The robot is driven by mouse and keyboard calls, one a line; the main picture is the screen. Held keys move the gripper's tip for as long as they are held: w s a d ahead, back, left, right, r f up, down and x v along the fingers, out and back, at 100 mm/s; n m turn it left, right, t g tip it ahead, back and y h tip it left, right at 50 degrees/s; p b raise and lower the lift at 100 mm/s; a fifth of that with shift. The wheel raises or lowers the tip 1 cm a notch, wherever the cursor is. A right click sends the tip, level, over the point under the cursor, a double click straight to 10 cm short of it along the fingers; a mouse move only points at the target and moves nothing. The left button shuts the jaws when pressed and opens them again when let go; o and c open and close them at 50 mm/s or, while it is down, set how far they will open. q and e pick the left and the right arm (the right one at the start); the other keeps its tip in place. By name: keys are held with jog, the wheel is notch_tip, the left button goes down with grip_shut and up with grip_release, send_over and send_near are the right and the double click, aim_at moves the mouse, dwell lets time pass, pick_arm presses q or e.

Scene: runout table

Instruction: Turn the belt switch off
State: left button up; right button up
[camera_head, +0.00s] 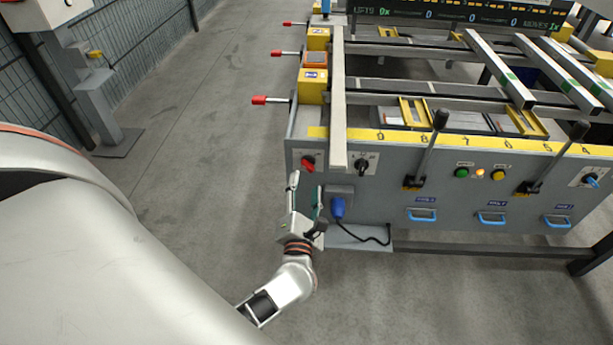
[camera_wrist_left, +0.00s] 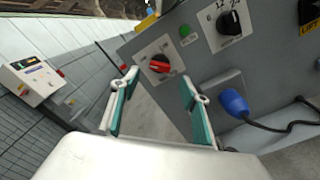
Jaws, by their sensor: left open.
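A red rotary switch (camera_head: 308,163) on a white plate sits at the left end of the grey control panel (camera_head: 390,205). It also shows in the left wrist view (camera_wrist_left: 160,65), with its red handle lying nearly across the plate. Its label is too small to read, so I cannot confirm that it is the belt switch. A black rotary knob (camera_head: 362,167) is to its right; it shows in the left wrist view too (camera_wrist_left: 229,22). My left gripper (camera_head: 306,190) is open and empty, just below and in front of the red switch, its fingers (camera_wrist_left: 160,84) pointing toward it, apart from it.
A blue plug (camera_head: 338,208) with a black cable sits close right of my left gripper. Two black levers (camera_head: 430,145) (camera_head: 555,157) rise from the panel farther right. Red-tipped handles (camera_head: 260,100) stick out from the table's left side. The floor left of the table is clear.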

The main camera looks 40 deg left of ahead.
pick_arm(q)
jog(key=v, duration=0.6)
jog(key=shift+s+d, duration=0.15)
jog(key=s+d+r+m+t+h+p, duration=0.15)
jog(key=d+m+h, duration=0.4)
jog(key=m, duration=0.55)
jog(key=s+d+r+m+t+h+p, duration=0.1)
jog(key=d+r+m+t+h+p, duration=0.15)
jog(key=d+m+h, duration=0.55)
jog(key=s+a+f+m+g+y+p, duration=0.1)
jog(key=s+a+f+m+g+p, duration=0.2)
jog(key=s+f+m+g, duration=0.5)
jog(key=s+f+m, duration=0.4)
jog(key=f+m, duration=0.1)
jog(key=m, duration=0.5)
jog(key=shift+m+g+y+p, duration=0.3)
jog(key=shift+g+y+p, duration=0.05)
jog(key=shift+g, duration=0.05)
pick_arm(e)
jog(key=shift+m, duration=0.3)
jog(key=r, duration=0.1)
jog(key=a+r, duration=0.1)
jog(key=r, duration=0.3)
jog(key=shift+s+a+r, duration=0.1)
jog(key=shift+s+a, duration=0.15)
jog(key=shift+s, duration=0.1)
pick_arm(q)
jog(key=shift+a+f, duration=0.1)
